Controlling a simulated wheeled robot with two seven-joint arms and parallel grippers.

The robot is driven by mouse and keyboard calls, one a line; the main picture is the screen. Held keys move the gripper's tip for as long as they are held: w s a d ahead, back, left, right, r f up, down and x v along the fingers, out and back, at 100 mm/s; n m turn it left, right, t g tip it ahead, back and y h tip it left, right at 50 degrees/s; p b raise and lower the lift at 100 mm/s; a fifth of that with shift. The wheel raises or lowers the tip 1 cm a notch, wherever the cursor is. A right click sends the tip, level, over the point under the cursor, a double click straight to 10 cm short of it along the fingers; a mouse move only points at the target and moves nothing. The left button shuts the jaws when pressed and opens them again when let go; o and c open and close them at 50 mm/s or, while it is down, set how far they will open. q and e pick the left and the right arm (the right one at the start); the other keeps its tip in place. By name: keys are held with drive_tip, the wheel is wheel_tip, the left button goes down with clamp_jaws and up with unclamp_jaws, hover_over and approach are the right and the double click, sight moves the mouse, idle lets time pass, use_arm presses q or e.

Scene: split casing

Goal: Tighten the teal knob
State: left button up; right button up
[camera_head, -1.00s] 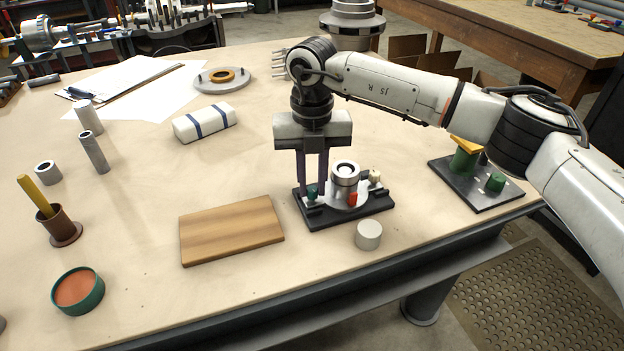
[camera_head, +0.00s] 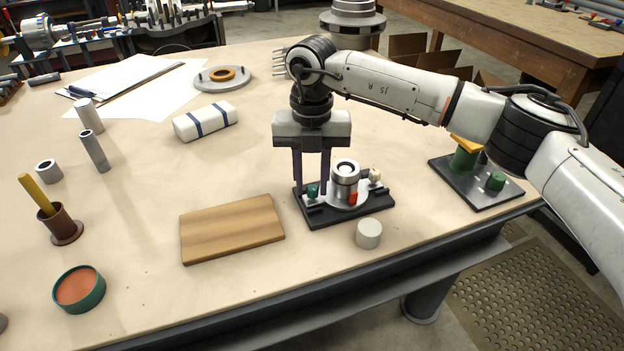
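The teal knob (camera_head: 313,191) is a small upright piece at the left end of a black base plate (camera_head: 350,217). The same plate carries a silver cylinder (camera_head: 345,174) on a pale round disc, a red knob (camera_head: 352,199) and a cream knob (camera_head: 375,175). My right gripper (camera_head: 311,193) points straight down over the left end of the plate. Its two dark fingers are apart, one on each side of the teal knob, with a visible gap to it. My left gripper is not in view.
A wooden board (camera_head: 232,228) lies left of the plate, and a short pale cylinder (camera_head: 368,233) stands in front of it. A second black plate with green parts (camera_head: 475,184) is to the right. A white block with blue stripes (camera_head: 205,121) lies behind left.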

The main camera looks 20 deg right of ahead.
sight(311, 187)
wheel_tip(311, 187, up, 10)
drive_tip(key=shift+r, duration=0.2)
idle(0.3)
